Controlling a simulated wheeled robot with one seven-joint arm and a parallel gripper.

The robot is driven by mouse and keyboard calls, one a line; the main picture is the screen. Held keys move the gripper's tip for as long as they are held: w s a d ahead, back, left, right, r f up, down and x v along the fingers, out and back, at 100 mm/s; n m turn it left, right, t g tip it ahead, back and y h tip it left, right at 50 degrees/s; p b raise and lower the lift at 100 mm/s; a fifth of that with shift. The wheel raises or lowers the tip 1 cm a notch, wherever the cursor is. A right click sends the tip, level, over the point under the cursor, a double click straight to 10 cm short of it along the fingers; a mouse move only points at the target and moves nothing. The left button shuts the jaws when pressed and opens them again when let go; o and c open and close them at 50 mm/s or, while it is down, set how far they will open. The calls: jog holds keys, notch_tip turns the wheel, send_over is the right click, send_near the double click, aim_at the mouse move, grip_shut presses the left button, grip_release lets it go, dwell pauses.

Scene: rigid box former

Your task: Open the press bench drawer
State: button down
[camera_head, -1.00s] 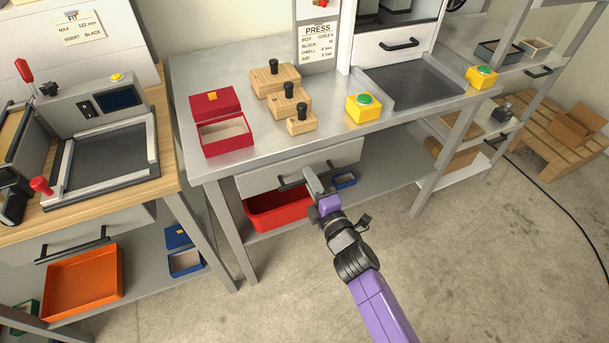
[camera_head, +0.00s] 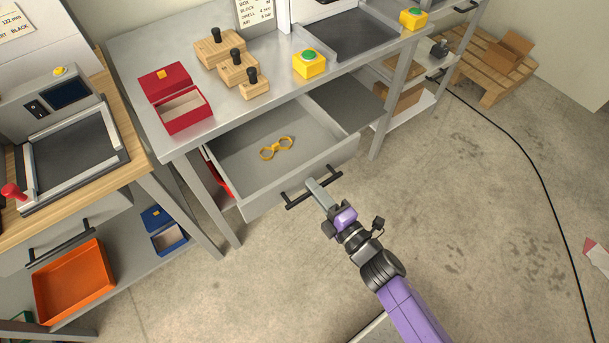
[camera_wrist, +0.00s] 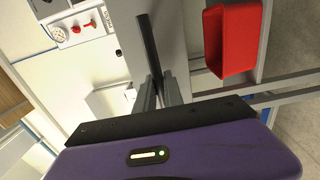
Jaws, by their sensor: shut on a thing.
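The press bench drawer (camera_head: 258,205) is pulled well out from under the grey press bench (camera_head: 128,60), and its inside shows. A yellow two-ringed item (camera_head: 276,148) lies on the drawer floor. The black bar handle (camera_head: 296,200) is on the drawer front. My gripper (camera_head: 318,187) is at this handle, shut on it near its middle. In the wrist view, the fingers (camera_wrist: 160,92) close around the dark handle (camera_wrist: 148,45), with the grey drawer front behind it.
On the bench stand an open red box (camera_head: 180,108), wooden blocks with black knobs (camera_head: 238,70) and a yellow button box with a green top (camera_head: 309,63). A red bin (camera_wrist: 232,40) sits below the drawer.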

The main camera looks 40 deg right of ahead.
jog(key=shift+s, duration=0.6)
jog(key=c, duration=1.5)
grip_release()
jog(key=shift+o, duration=0.2)
jog(key=s+b, duration=0.1)
jog(key=s, duration=0.6)
jog(key=shift+s, duration=0.35)
